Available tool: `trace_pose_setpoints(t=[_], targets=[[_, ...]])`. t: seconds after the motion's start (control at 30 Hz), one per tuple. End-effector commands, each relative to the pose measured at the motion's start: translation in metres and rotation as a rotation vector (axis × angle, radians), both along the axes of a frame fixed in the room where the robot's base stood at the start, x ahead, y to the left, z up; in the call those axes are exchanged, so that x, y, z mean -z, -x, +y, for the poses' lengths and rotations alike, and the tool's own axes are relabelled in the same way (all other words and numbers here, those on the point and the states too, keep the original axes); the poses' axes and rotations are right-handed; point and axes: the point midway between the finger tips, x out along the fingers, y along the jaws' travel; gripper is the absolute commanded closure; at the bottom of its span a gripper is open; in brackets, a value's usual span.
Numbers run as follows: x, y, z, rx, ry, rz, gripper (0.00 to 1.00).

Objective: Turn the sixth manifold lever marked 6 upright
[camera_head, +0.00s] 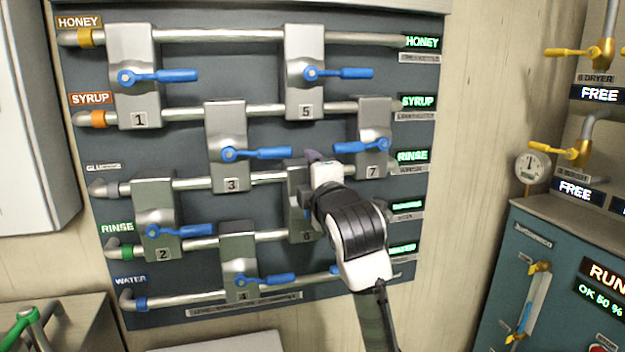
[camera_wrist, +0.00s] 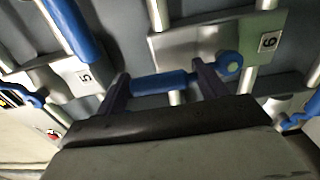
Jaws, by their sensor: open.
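My gripper (camera_wrist: 162,76) is open, with the lever lying across the gap. One finger is near the pivot, the other by the lever's free end; I cannot tell whether they touch it.
Lever 5 (camera_head: 345,73), lever 3 (camera_head: 262,153), lever 7 (camera_head: 373,145), lever 2 (camera_head: 190,231) and lever 4 (camera_head: 268,280) lie roughly sideways around it. Pipes cross the panel. A teal cabinet (camera_head: 535,255) stands at the right.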

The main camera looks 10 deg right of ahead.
Motion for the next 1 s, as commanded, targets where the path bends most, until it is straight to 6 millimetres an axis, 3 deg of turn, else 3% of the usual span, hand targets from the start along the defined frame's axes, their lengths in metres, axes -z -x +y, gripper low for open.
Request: trace_pose_setpoints(t=[0.27,0.7,1.0], targets=[[0.0,0.011,-0.001,0.0,0.0,-0.003,0.29],[0.001,0.105,-0.005,0.003,0.001,-0.003,0.29],[0.0,0.137,-0.005,0.0,0.0,0.0,0.29]])
